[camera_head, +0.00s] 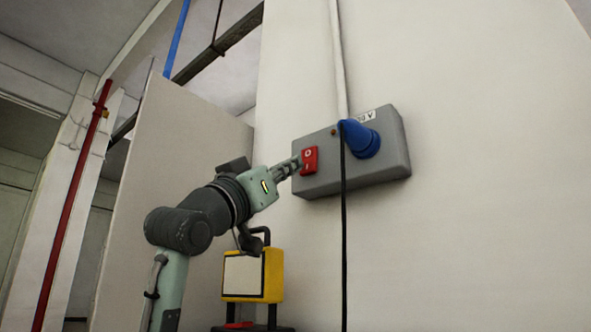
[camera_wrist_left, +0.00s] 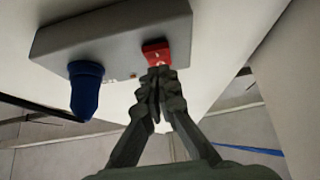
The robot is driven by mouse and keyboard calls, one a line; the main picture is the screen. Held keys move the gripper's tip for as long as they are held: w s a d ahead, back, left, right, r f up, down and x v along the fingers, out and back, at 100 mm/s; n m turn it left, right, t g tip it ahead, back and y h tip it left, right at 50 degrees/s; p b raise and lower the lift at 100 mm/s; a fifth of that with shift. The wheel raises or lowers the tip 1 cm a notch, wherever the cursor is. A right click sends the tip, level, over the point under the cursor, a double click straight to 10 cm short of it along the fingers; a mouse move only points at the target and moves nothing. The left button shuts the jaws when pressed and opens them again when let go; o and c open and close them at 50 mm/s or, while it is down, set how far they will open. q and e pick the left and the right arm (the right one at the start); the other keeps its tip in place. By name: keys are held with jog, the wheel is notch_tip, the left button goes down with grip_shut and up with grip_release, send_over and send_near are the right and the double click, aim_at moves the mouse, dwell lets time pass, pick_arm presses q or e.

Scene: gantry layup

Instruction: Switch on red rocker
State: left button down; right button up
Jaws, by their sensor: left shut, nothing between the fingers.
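The red rocker (camera_head: 309,160) is on the left part of a grey box (camera_head: 318,185) fixed to the pale wall. It also shows in the left wrist view (camera_wrist_left: 156,51), right at my fingertips. My left gripper (camera_head: 296,163) is shut and empty, with its tips at the rocker's left edge in the head view. In the left wrist view the fingertips (camera_wrist_left: 158,72) overlap the rocker's near edge; I cannot tell whether they touch it. I cannot tell which way the rocker is tipped. My right gripper is not in view.
A blue plug (camera_head: 362,140) sticks out of the box to the right of the rocker, with a black cable (camera_head: 344,250) hanging down. A small indicator (camera_head: 333,132) sits between them. A yellow work lamp (camera_head: 273,276) stands below my left arm. The wall at right is clear.

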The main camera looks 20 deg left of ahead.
pick_arm(q)
jog(key=shift+w+d+f, duration=0.1)
jog(key=shift+w+d, duration=0.2)
jog(key=shift+w, duration=0.5)
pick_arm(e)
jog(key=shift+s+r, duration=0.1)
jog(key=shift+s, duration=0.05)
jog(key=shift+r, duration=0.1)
pick_arm(q)
jog(key=shift+w+d+f+t+b, duration=0.15)
jog(key=shift+w+f+t+b, duration=0.15)
jog(key=shift+w+f+t, duration=0.15)
jog(key=shift+r, duration=0.25)
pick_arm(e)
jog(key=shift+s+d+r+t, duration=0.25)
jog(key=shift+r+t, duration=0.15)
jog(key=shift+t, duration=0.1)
